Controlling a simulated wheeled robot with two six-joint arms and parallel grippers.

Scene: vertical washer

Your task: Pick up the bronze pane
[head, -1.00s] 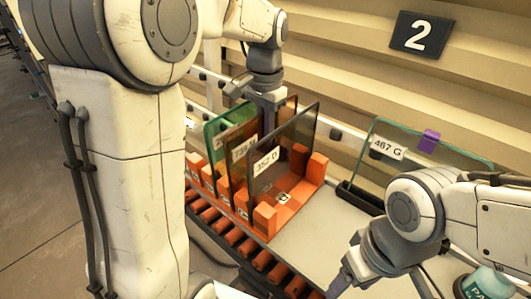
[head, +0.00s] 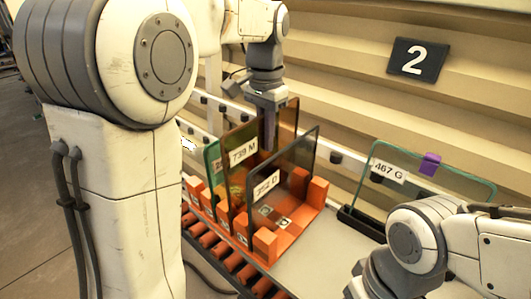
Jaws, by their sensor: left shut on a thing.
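The bronze pane (head: 241,174), a brown see-through sheet labelled 739 M, stands upright in the orange rack (head: 266,245) between two other panes. Its top edge is higher than its neighbours'. My left gripper (head: 268,122) reaches down from above and is shut on the pane near its upper edge. The grey pane (head: 292,172), labelled 352 O, stands in front and hides part of the bronze pane and the gripper's tips. The lower edge of the bronze pane is hard to make out. My right arm is at the lower right, its fingers outside the picture.
A green pane (head: 212,163) stands in the rack behind the bronze one. A clear pane (head: 446,178) labelled 467 G, with a purple clip (head: 430,163), stands in a black holder to the right. Orange rollers (head: 207,236) run along the front left. A rail runs behind the rack.

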